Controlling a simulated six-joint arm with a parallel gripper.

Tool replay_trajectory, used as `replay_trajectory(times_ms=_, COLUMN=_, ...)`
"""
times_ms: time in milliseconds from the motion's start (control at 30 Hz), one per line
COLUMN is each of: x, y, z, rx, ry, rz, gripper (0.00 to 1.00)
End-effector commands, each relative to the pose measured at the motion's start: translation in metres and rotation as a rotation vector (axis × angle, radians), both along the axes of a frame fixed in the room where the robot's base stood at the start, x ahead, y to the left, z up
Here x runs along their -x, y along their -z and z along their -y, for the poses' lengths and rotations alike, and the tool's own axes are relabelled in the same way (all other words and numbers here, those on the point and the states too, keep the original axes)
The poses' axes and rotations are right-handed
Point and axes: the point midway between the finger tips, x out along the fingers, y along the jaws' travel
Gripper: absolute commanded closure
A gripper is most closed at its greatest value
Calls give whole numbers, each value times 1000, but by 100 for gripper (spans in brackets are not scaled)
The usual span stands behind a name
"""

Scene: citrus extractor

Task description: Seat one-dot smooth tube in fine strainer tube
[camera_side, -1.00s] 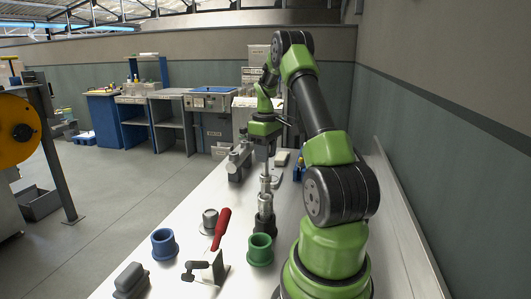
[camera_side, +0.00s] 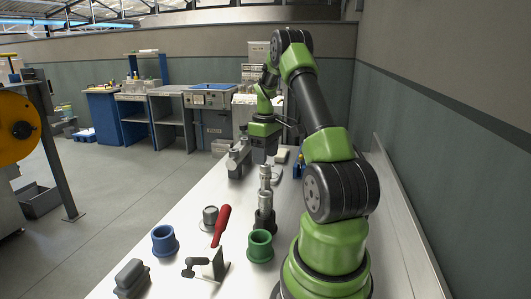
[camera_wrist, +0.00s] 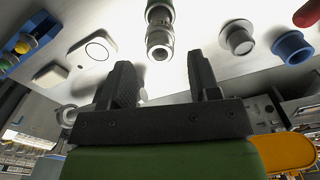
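A stack of silver metal tubes (camera_side: 265,199) stands upright in a dark holder (camera_side: 265,222) on the bench. A slimmer silver piece (camera_side: 265,174) tops the stack. Dots and strainer holes are too small to make out, so I cannot tell which section is the smooth tube and which the fine strainer tube. My gripper (camera_side: 263,158) is behind the stack in the side view. In the wrist view my gripper (camera_wrist: 160,64) is open, with nothing between its fingers. The silver tube end (camera_wrist: 159,42) lies beyond the fingertips, apart from them.
A blue ring (camera_side: 165,242), a green ring (camera_side: 260,246), a grey capped piece (camera_side: 210,216) and a red-handled clamp (camera_side: 218,240) stand near the front. A grey block (camera_side: 131,279) is at the front left. A white block (camera_wrist: 51,75) and a blue rack (camera_wrist: 28,38) show in the wrist view.

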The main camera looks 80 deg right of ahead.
Motion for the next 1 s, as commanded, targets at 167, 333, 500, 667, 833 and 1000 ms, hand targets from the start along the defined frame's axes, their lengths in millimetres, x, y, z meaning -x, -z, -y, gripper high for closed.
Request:
replay_trajectory(times_ms=167, x=0, y=-4, z=0, rx=1, ry=0, rz=1, gripper=44)
replay_trajectory(times_ms=333, x=-1, y=-29, z=1, rx=6, ry=0, rz=4, gripper=44)
replay_trajectory(times_ms=500, x=-1, y=-70, z=1, rx=8, ry=0, rz=4, gripper=44)
replay_trajectory(times_ms=667, x=0, y=-103, z=1, rx=7, ry=0, rz=3, gripper=44)
replay_trajectory(times_ms=833, x=0, y=-123, z=1, rx=2, ry=-1, rz=0, gripper=44)
replay_trajectory(times_ms=1000, x=-5, y=-135, z=-6, rx=7, ry=-5, rz=6, gripper=44)
